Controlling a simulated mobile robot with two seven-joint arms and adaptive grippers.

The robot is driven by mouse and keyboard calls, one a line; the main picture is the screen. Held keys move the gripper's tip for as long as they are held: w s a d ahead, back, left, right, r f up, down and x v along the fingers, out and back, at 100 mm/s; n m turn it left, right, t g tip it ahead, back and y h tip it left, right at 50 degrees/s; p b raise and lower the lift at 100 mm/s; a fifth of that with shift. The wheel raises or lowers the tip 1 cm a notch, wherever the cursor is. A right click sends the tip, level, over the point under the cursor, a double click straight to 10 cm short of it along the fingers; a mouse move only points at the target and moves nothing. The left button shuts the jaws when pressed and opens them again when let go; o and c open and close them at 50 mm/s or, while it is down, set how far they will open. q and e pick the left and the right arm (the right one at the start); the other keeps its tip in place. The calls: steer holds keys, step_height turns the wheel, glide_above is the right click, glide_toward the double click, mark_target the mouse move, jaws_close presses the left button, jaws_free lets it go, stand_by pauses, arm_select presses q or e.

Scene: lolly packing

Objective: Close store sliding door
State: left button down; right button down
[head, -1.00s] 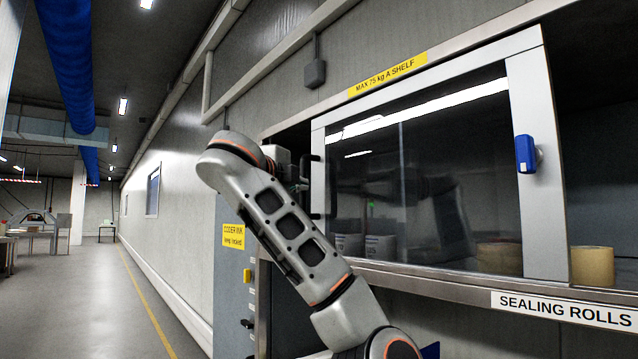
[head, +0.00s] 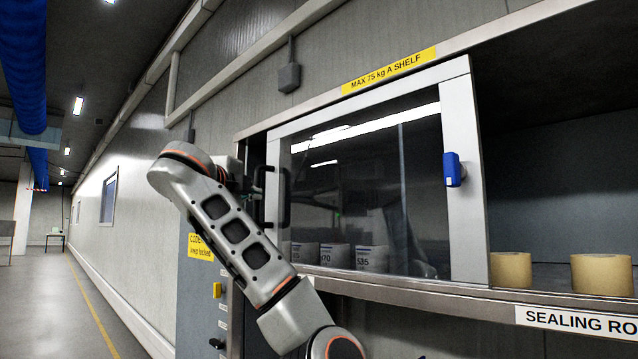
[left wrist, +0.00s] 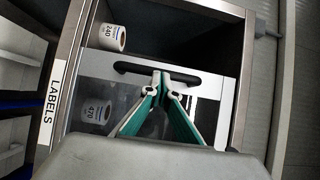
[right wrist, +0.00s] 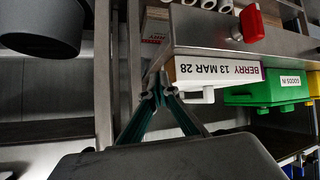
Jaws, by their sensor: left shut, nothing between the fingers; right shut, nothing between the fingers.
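The store sliding door (head: 466,170) is a glass panel in a pale metal frame. It covers the left and middle part of the shelf opening, with a narrow dark gap at its left edge. Its black bar handle (head: 286,197) is on the left upright and shows in the left wrist view (left wrist: 190,78). My left gripper (head: 256,183) is at the handle's left side. In the left wrist view its fingertips (left wrist: 161,76) are together against or very near the bar; contact is unclear. My right gripper (right wrist: 158,84) is shut and empty, away from the door, beside a metal shelf.
Tape rolls (head: 600,274) stand in the uncovered right part of the shelf. A blue latch-like block (head: 454,169) is on the door's right upright. Near my right gripper are a labelled box (right wrist: 218,70) and a green bin (right wrist: 268,90).

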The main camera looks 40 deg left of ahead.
arm_select(q)
steer(key=w+a+p, duration=0.1)
steer(key=a, duration=1.3)
arm_select(e)
steer(key=shift+w+a+r, duration=0.2)
steer(key=shift+a+r, duration=0.05)
steer(key=shift+r, duration=0.6)
arm_select(q)
steer(key=shift+w, duration=0.1)
